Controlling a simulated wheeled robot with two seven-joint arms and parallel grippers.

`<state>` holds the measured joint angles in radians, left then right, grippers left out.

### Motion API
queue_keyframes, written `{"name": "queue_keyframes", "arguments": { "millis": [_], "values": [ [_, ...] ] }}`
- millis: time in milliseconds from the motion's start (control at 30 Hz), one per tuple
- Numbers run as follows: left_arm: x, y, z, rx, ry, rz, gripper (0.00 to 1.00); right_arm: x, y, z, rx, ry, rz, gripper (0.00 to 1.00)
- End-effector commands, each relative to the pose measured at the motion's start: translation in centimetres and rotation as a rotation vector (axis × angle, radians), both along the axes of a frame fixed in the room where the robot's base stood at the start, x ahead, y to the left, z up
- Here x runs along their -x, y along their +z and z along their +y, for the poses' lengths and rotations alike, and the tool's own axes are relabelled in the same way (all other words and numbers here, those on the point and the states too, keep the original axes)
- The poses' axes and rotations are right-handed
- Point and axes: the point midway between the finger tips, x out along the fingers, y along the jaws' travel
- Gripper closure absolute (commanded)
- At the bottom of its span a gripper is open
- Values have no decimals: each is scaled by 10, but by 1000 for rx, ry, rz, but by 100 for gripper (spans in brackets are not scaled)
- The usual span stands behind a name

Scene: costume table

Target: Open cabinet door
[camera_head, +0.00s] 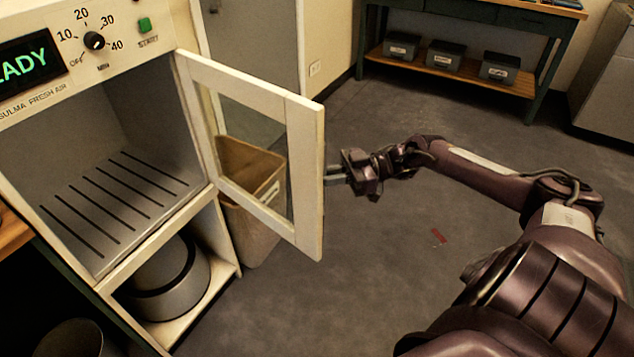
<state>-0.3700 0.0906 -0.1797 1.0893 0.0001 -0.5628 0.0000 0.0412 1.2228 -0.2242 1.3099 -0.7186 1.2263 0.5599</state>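The cabinet is a cream appliance with a lit "READY" display (33,66), a dial and a green start button. Its cabinet door (309,150), a cream frame with a clear window, stands swung out wide to the right, hinged on the opening's right side. The cabinet interior (75,140) is exposed, grey and empty, with a slotted floor. My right gripper (329,175) is at the door's free outer edge, its fingertips at or very near it. Contact and finger gap are too small to tell. My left gripper is out of view.
A tan bin (250,225) stands on the floor behind the door. A round grey drum (172,280) sits on the shelf below the cabinet. A dark table (470,70) with several grey boxes is at the back. The grey floor (340,290) right of the door is mostly clear.

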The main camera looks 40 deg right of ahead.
Motion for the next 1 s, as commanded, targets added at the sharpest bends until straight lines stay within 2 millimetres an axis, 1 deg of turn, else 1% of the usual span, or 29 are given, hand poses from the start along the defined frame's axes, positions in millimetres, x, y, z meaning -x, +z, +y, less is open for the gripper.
{"name": "queue_keyframes", "arguments": {
  "millis": [167,500,533,633,667,900,1000],
  "values": [
    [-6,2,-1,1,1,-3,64,-2,-1,-5,1,-2,2,100],
    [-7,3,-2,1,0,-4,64,-2,0,-5,1,-2,0,100],
    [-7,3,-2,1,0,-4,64,-2,0,-5,1,-2,0,86],
    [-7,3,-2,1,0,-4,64,-2,0,-5,0,-1,-1,73],
    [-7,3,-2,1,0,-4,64,-2,0,-5,0,-1,-1,71],
    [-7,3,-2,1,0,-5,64,-2,0,-5,0,-1,-1,71],
    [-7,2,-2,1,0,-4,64,0,-1,-10,2,-2,0,71]
  ]
}}
